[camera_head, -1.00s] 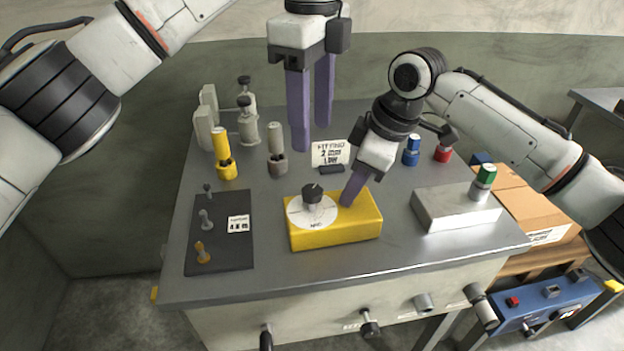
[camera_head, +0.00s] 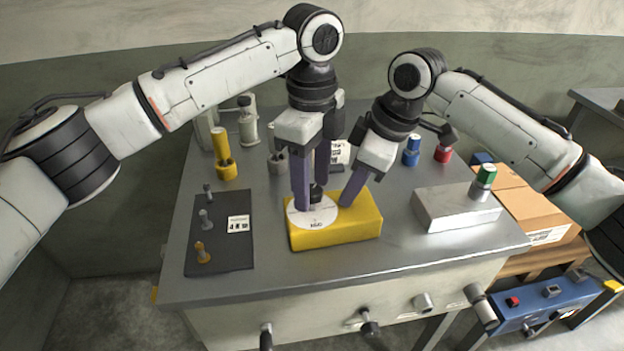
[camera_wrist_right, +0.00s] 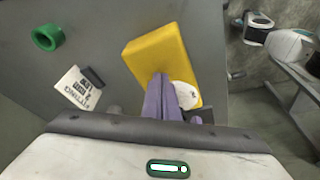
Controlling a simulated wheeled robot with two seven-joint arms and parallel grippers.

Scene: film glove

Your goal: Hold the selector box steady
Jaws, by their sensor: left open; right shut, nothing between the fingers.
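The selector box is a yellow block (camera_head: 345,232) with a white round dial plate (camera_head: 312,219) on its top left, lying on the grey workbench. It also shows in the right wrist view (camera_wrist_right: 150,55). A dark knob (camera_head: 317,192) stands on the dial, partly hidden by my left gripper. My left gripper (camera_head: 311,196) points down over the dial, open, with its purple fingers on either side of the knob. My right gripper (camera_head: 347,203) is shut, its fingertips at the box's top, right of the dial. Whether they press on it I cannot tell.
A dark mat (camera_head: 222,250) with several small pegs lies left of the box. Yellow (camera_head: 223,155), blue (camera_head: 411,151) and red (camera_head: 443,150) posts stand behind.

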